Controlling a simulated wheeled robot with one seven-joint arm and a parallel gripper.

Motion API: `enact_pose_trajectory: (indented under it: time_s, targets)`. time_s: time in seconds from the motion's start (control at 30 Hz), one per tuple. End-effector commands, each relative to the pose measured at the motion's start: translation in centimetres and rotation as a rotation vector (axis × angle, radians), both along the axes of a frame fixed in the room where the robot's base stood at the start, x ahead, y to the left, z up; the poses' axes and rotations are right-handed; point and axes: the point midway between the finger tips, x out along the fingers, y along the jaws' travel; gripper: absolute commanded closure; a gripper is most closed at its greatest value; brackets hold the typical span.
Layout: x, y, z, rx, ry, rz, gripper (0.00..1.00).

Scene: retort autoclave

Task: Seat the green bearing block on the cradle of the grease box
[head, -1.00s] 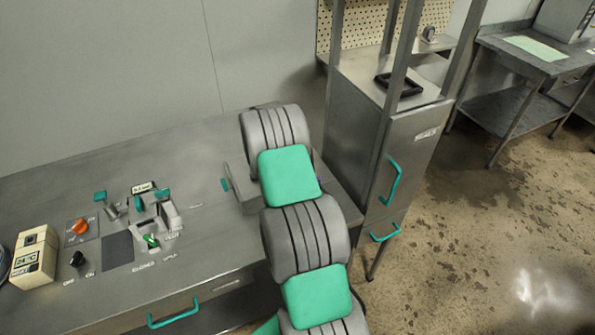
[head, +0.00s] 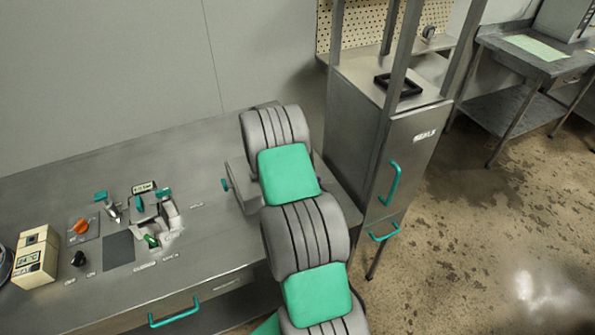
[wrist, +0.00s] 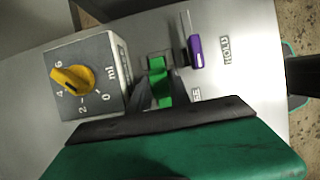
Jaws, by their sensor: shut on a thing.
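The green bearing block (wrist: 157,80) is small and bright green in the wrist view. My gripper (wrist: 159,92) is shut on it, with grey fingers on both sides. A grey box (wrist: 92,78) with a yellow dial and ml marks stands just left of the block; I take it to be the grease box. The cradle cannot be made out, and I cannot tell whether the block touches anything under it. A dark green and black body fills the bottom of the wrist view. In the head view my arm hides the gripper and the block.
A purple handle (wrist: 195,52) in a slot marked HOLD is right of the block. In the head view, the steel bench (head: 120,170) carries a control panel with an orange knob (head: 81,227) and a cream meter (head: 36,258). A steel cabinet (head: 400,150) stands right of my arm.

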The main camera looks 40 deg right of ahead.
Motion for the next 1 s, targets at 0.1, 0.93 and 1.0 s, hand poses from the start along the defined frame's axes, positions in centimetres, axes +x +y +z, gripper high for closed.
enact_pose_trajectory:
  time_s: [0.1, 0.93, 1.0]
  targets:
    - [0.01, -0.01, -0.41, 0.0, 0.0, 0.0, 1.0]
    - [0.02, -0.01, -0.78, 0.0, -0.001, 0.0, 1.0]
    - [0.02, -0.01, -0.77, 0.0, -0.001, 0.0, 0.71]
